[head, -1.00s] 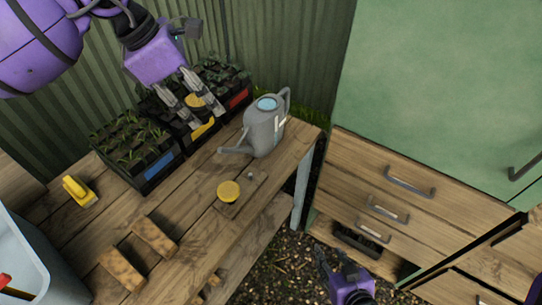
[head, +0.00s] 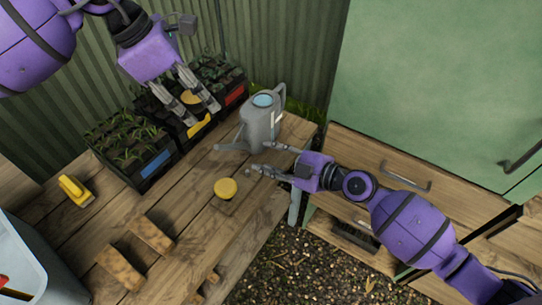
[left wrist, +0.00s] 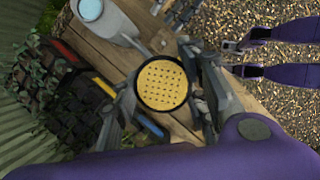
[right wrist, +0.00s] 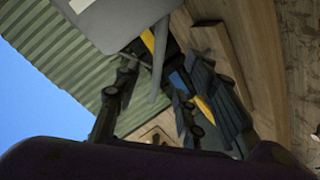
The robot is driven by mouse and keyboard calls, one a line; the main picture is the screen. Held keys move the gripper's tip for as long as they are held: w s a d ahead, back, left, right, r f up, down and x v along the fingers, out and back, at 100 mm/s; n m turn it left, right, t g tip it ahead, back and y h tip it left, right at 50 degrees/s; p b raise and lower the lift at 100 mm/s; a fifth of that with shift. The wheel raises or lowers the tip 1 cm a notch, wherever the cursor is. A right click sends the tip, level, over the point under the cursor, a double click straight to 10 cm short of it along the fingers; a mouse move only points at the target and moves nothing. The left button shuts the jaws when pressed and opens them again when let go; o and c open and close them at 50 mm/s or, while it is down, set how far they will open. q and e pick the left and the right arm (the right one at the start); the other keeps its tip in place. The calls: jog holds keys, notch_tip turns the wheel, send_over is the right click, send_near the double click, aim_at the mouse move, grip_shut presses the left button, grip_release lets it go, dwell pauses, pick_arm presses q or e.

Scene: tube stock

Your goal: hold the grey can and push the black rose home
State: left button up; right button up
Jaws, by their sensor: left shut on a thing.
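The grey can (head: 258,128), a watering can with blue showing in its round top, stands upright on the wooden bench with its spout pointing left. My left gripper (head: 199,112) is above the seedling trays, left of the can. It is shut on the black rose, whose yellow perforated face and black rim fill the space between the fingers in the left wrist view (left wrist: 163,85). My right gripper (head: 259,158) is open beside the can's lower front. In the right wrist view the can's body (right wrist: 115,18) and spout (right wrist: 158,65) show beyond its spread fingers.
A yellow disc (head: 226,188) lies on the bench in front of the can. Seedling trays with blue (head: 158,166), yellow and red labels line the back. A yellow-handled tool (head: 73,187) and two wooden blocks (head: 152,234) lie left. Drawers (head: 410,178) stand right.

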aim_at(240, 147)
jog(key=shift+n, duration=0.6)
jog(key=x, duration=1.2)
jog(key=shift+r, duration=0.1)
grip_shut()
